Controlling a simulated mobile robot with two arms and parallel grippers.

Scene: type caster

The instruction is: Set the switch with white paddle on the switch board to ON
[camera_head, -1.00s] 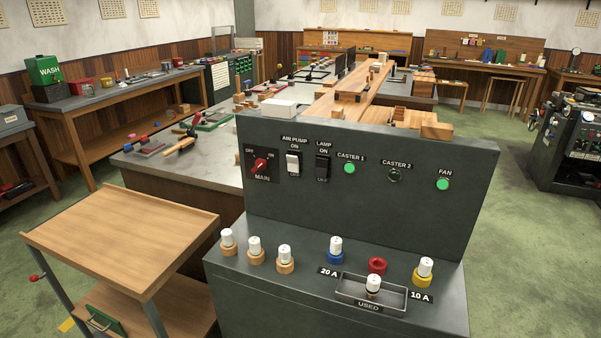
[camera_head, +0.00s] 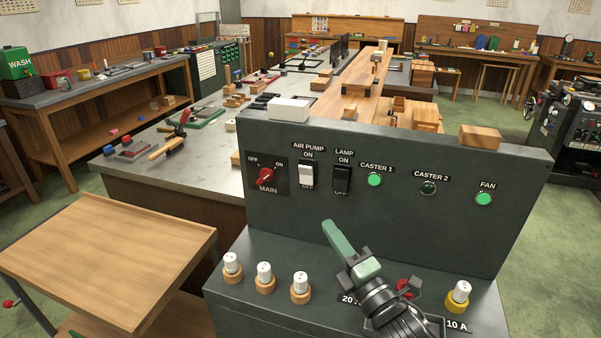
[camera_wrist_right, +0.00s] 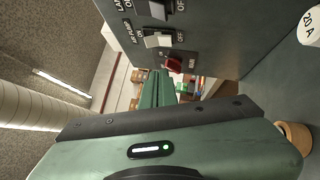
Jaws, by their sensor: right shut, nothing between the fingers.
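The air pump switch with the white paddle (camera_head: 306,173) is on the upright panel of the dark switch board (camera_head: 400,230). ON is printed above it and a partly covered OFF below it. I cannot tell surely which way its paddle is tilted. The white paddle also shows in the right wrist view (camera_wrist_right: 158,41). My right gripper (camera_head: 331,229) is shut and empty, in front of the panel, below and to the right of the white paddle. Its green fingers also show in the right wrist view (camera_wrist_right: 156,85), apart from the paddle. My left gripper is not in view.
The red MAIN knob (camera_head: 265,176) is left of the white paddle, and the black lamp switch (camera_head: 342,180) is right of it. Several white-topped fuses, one of them here (camera_head: 264,273), stand on the ledge. A white box (camera_head: 289,109) and a wooden block (camera_head: 480,135) lie on top.

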